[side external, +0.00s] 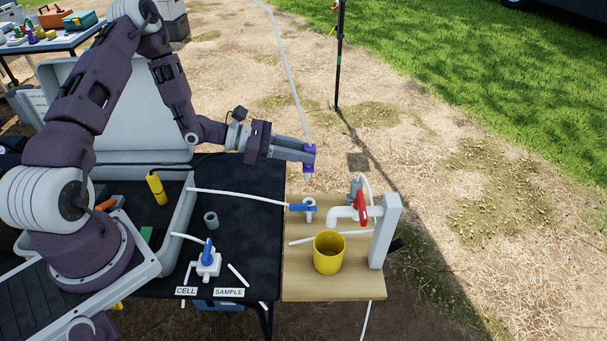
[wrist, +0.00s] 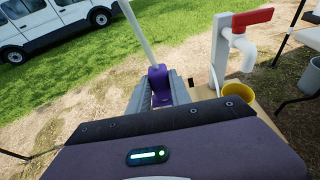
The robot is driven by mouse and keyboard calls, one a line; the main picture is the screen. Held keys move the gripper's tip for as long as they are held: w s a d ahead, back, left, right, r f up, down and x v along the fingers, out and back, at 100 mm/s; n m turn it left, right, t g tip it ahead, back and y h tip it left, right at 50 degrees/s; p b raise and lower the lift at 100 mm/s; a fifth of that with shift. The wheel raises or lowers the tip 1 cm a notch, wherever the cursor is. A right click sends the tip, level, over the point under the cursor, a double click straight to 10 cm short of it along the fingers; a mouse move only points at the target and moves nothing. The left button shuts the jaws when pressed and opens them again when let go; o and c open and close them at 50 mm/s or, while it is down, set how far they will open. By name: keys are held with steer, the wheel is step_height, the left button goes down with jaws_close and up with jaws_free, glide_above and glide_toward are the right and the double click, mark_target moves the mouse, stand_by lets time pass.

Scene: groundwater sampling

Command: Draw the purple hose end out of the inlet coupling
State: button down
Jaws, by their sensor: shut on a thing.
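My gripper (side external: 306,155) is shut on the purple hose end (side external: 311,162), and the pale hose runs up and away from it. In the wrist view the purple hose end (wrist: 157,82) sits between the two grey fingers (wrist: 160,95). It is held in the air above the wooden board, with a short pale tip pointing down. Below it a small white upright fitting (side external: 309,212) stands on the board, apparently the inlet coupling, with a visible gap between them. A blue hose end (side external: 302,208) meets that fitting from the left.
A white tap with a red handle (side external: 362,207) stands on the wooden board (side external: 345,288) beside a yellow cup (side external: 329,257). A white block with a blue end (side external: 208,262) and a grey ring (side external: 211,219) are on the black table. An open grey case (side external: 120,110) is at left.

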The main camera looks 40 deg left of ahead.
step_height(320, 180, up, 4)
steer(key=shift+d+f+g+y, duration=0.15)
steer(key=shift+g+y, duration=0.15)
steer(key=f, duration=0.1)
steer(key=f+g+y, duration=0.1)
steer(key=f, duration=0.1)
steer(key=f+g+y, duration=0.1)
steer(key=shift+d+f, duration=0.15)
steer(key=shift+d, duration=0.1)
steer(key=s+f+g+y, duration=0.1)
steer(key=g+y, duration=0.1)
steer(key=y, duration=0.1)
step_height(320, 180, up, 6)
steer(key=n+g+y, duration=0.5)
steer(key=g, duration=0.1)
glide_above(256, 235)
steer(key=w, duration=0.1)
step_height(256, 235, down, 22)
steer(key=shift+d+f+m+g+y, duration=0.1)
steer(key=shift+m+g+y, duration=0.25)
steer(key=shift+g, duration=0.75)
